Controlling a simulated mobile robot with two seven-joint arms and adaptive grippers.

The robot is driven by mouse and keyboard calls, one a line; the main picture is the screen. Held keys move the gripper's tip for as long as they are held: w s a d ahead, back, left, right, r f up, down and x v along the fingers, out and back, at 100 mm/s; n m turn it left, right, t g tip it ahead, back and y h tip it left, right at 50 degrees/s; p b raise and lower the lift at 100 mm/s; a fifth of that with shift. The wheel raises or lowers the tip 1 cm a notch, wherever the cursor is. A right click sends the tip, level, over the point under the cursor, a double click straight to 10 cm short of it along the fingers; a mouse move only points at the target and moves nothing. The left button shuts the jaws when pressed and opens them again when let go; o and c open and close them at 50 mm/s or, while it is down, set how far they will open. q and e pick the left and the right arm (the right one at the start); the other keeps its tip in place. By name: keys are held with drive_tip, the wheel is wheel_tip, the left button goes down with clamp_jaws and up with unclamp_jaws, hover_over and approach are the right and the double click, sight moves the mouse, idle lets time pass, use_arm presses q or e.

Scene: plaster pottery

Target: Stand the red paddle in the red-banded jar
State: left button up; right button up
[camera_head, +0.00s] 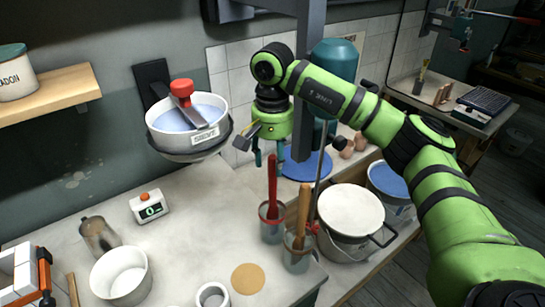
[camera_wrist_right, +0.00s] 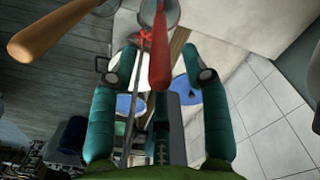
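The red paddle (camera_head: 272,180) stands upright, its lower end in a clear jar with a red band (camera_head: 271,230) near the counter's front right. In the right wrist view the red paddle (camera_wrist_right: 159,55) rises between the fingers' directions, its end toward the gripper. My right gripper (camera_head: 268,160) hangs just above the paddle's top, fingers pointing down. In the wrist view its teal fingers (camera_wrist_right: 160,65) are spread apart, and I see no grip on the paddle. My left gripper is not in view.
A second jar (camera_head: 297,260) holds a wooden-handled tool (camera_head: 304,212) close beside the red paddle. A thin metal rod stands near it. A white-lidded bucket (camera_head: 350,209) stands to the right. A white bowl (camera_head: 121,276) and a timer (camera_head: 149,206) sit left; the counter between is clear.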

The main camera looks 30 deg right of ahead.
wheel_tip(320, 180, up, 12)
idle(0.6)
idle(1.0)
